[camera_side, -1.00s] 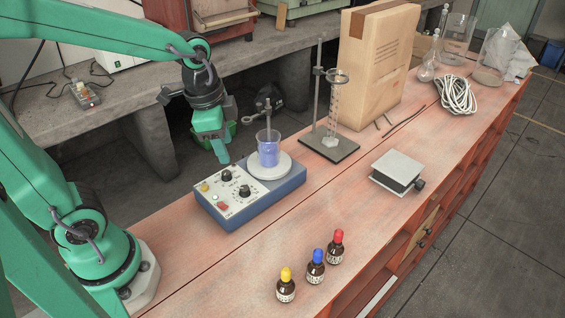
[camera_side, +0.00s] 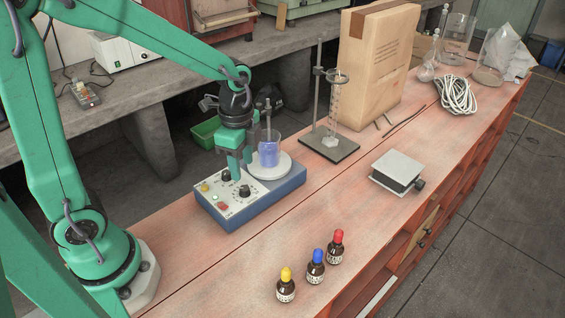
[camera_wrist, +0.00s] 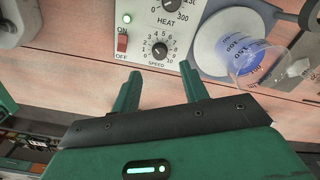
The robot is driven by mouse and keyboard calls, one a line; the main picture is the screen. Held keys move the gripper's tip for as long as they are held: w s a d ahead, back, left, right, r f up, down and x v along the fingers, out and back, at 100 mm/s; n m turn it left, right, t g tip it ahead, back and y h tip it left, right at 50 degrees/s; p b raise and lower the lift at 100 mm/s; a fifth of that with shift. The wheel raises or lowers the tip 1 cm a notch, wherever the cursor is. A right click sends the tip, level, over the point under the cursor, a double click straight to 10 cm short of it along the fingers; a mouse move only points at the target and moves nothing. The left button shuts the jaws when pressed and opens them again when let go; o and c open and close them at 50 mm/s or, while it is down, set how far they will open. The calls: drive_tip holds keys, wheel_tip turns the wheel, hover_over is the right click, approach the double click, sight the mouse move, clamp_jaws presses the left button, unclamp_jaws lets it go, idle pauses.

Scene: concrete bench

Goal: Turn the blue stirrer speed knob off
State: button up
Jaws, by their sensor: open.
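The blue stirrer (camera_side: 262,205) has a white panel with two black knobs. The speed knob (camera_side: 245,191) is the nearer one in the side view. In the wrist view the speed knob (camera_wrist: 160,50) sits on a numbered dial below the heat knob (camera_wrist: 168,6); I cannot read its pointer surely. My gripper (camera_side: 240,178) points down over the panel, open and empty. In the wrist view my gripper (camera_wrist: 160,74) has its fingers apart, with the speed knob just beyond the gap between the tips. I see no contact.
A beaker of blue liquid (camera_side: 268,153) stands on the stirrer's plate, close beside my gripper. A red switch (camera_wrist: 122,43) is left of the speed knob. A metal stand (camera_side: 347,148) is behind right. Dropper bottles (camera_side: 316,270) stand in front; bench between is clear.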

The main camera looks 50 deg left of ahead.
sight(244, 188)
drive_tip(key=shift+f, duration=3.4)
clamp_jaws()
